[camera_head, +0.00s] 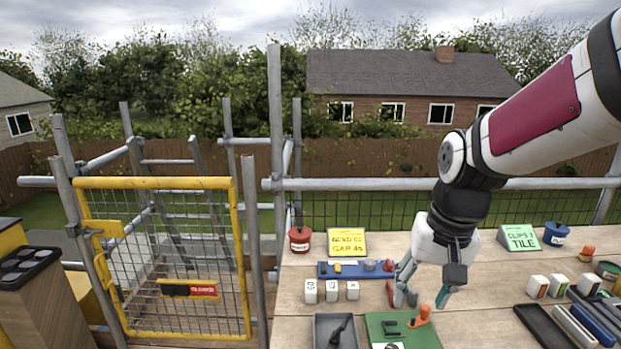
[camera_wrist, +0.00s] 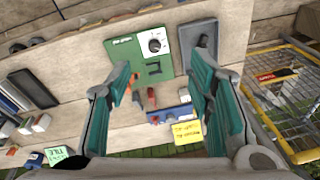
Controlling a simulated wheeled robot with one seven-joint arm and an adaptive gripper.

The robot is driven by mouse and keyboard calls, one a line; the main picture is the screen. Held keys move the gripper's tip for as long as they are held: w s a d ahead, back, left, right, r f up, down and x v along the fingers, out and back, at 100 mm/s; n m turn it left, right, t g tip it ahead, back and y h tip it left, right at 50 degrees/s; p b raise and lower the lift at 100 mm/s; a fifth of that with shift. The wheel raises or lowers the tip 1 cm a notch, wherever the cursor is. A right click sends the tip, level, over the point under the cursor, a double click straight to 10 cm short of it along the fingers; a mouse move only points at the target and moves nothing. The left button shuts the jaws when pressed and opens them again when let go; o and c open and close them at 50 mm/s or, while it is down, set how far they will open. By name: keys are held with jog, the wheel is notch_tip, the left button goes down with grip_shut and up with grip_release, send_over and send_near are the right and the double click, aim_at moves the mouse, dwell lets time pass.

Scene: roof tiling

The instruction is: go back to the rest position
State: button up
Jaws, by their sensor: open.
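My gripper (camera_head: 426,298) is open and hangs pointing down over the wooden worktop, right of the blue tool holder and near the back edge of a green board (camera_head: 376,325). In the wrist view my gripper (camera_wrist: 162,85) has its two teal-lined fingers wide apart with nothing held between them. Past the fingertips the green board (camera_wrist: 186,62) shows with a white dial plate (camera_wrist: 154,42) and a dark bracket-shaped piece (camera_wrist: 153,69). An orange-handled thing (camera_head: 421,316) sits at the board's edge, close to the fingers. A red piece (camera_head: 390,293) is beside my left finger.
A blue holder (camera_head: 345,270), white labelled blocks (camera_head: 331,290), a yellow sign (camera_head: 346,242), red pot (camera_head: 300,239), green sign (camera_head: 519,238) and blue pot (camera_head: 556,233) stand around. Dark trays (camera_head: 544,326) lie right. Scaffold rails and a yellow mesh gate (camera_head: 163,250) border the worktop.

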jog(key=s+d+r+n+t, duration=0.1)
jog(key=s+r, duration=0.5)
jog(key=s, duration=1)
jog(key=shift+s+r+n+t+h, duration=0.15)
jog(key=shift+s+n+t+h, duration=0.25)
jog(key=shift+n+t, duration=0.5)
